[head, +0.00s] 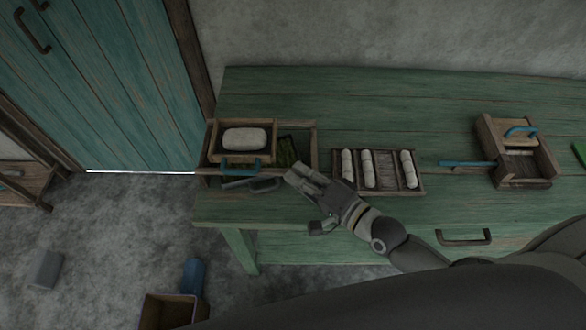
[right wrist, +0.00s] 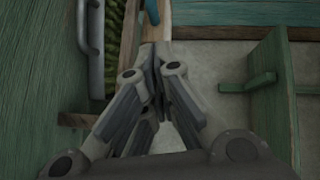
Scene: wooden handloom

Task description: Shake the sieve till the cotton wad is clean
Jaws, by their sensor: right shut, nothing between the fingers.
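The cotton wad (head: 244,139) is a pale, rounded oblong lying in a small wooden frame with a blue handle, which looks like the sieve (head: 215,157). The blue handle (head: 240,163) is at the frame's front side. This frame sits in the left part of a larger wooden tray (head: 313,130) on the bench. My right gripper (head: 292,175) is shut and empty, just right of the handle, by the tray's front right corner. In the right wrist view its closed fingers (right wrist: 158,72) point toward a blue handle end (right wrist: 152,12). My left gripper is not in view.
Right of the tray, a compartment box (head: 421,188) holds several white rolls. A wooden box (head: 543,160) with blue handles stands farther right on the green bench (head: 400,100). A drawer handle (head: 464,237) projects in front. An open carton (head: 168,310) is on the floor.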

